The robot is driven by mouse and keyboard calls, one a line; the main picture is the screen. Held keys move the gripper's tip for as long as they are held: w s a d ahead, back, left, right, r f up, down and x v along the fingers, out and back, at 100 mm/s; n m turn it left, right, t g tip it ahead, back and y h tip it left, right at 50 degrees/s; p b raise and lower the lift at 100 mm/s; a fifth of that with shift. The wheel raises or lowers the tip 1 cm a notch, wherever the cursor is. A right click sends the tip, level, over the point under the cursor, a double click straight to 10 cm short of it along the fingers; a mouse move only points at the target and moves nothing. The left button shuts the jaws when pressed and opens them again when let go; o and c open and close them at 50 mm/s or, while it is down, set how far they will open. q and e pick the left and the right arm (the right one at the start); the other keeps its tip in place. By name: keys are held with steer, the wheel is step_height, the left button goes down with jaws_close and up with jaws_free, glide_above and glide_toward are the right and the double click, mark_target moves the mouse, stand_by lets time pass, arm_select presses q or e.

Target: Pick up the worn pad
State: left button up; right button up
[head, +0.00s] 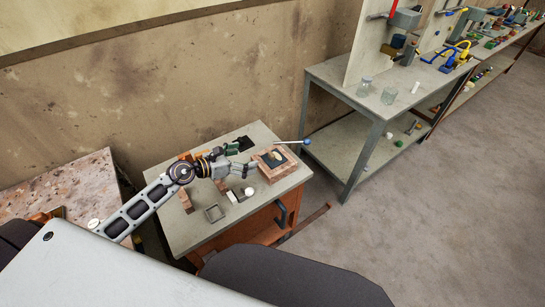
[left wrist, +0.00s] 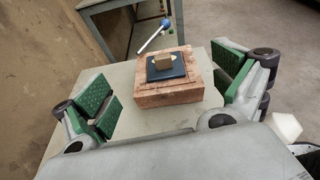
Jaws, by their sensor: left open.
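In the head view the brick-like block (head: 284,172) stands near the right end of the small table. I cannot tell for certain whether this pad is the worn one. My left gripper (head: 248,166) is open and empty, just left of the block. In the left wrist view its green-padded fingers (left wrist: 172,92) stand wide apart, with the block beyond and between them. My right gripper is not in view.
A rod with a blue knob (head: 306,141) sticks out behind the block. A grey square frame (head: 214,212), a white block (head: 231,196), a white round piece (head: 249,191) and a black square (head: 244,143) lie on the table. A metal workbench (head: 345,85) stands right.

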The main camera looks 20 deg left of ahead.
mark_target(270, 154)
arm_select(q)
steer(key=shift+a+f+m+g, duration=0.3)
steer(key=shift+f+m+g, duration=0.1)
steer(key=shift+f+m, duration=0.15)
steer(key=shift+r, duration=0.1)
steer(key=shift+w+d, duration=0.1)
steer(key=shift+x, duration=4.2)
steer(key=shift+p+x, duration=0.4)
steer(key=shift+x, duration=2.2)
